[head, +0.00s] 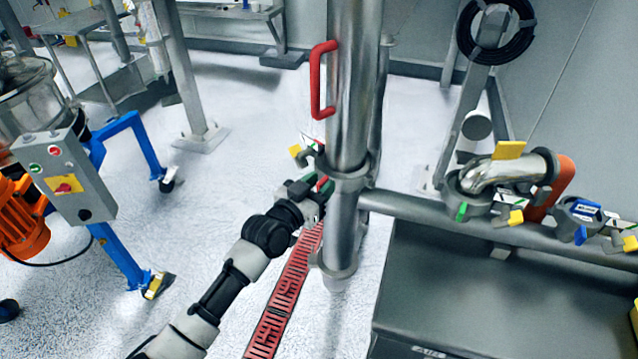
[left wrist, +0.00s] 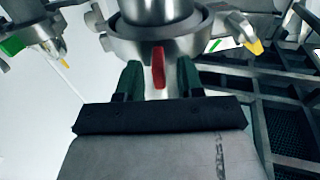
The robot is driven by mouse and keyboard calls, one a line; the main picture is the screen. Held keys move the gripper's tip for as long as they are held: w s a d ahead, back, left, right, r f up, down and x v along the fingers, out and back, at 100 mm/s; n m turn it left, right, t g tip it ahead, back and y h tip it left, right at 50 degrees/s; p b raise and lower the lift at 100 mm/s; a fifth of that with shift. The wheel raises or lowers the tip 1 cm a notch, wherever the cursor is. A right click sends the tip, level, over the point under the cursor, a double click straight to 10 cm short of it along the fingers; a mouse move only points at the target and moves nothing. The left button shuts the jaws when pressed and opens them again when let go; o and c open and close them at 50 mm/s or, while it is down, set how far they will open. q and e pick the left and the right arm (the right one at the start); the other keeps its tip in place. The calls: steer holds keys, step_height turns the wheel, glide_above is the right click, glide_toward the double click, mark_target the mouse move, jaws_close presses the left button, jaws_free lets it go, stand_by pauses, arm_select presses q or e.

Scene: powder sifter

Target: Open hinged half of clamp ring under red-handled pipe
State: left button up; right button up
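The steel pipe (head: 356,85) with a red handle (head: 318,80) stands upright in the middle of the head view. The clamp ring (head: 350,176) circles it below the handle; it also shows at the top of the left wrist view (left wrist: 125,45). A red tab (left wrist: 158,68) projects from the ring's near side. My left gripper (head: 318,190) is at the ring's left side. Its green fingers (left wrist: 159,80) are apart, one on each side of the red tab, with gaps visible. A yellow-tipped part (head: 296,151) sticks out left of the ring. My right gripper is not in view.
A horizontal pipe (head: 430,210) with several colour-tabbed clamps runs right above a dark steel box (head: 470,290). A red floor grate (head: 285,300) lies below my left arm. A grey control box (head: 65,175) on a blue frame stands left. Floor between is clear.

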arm_select(q)
jaws_close()
stand_by(0.5)
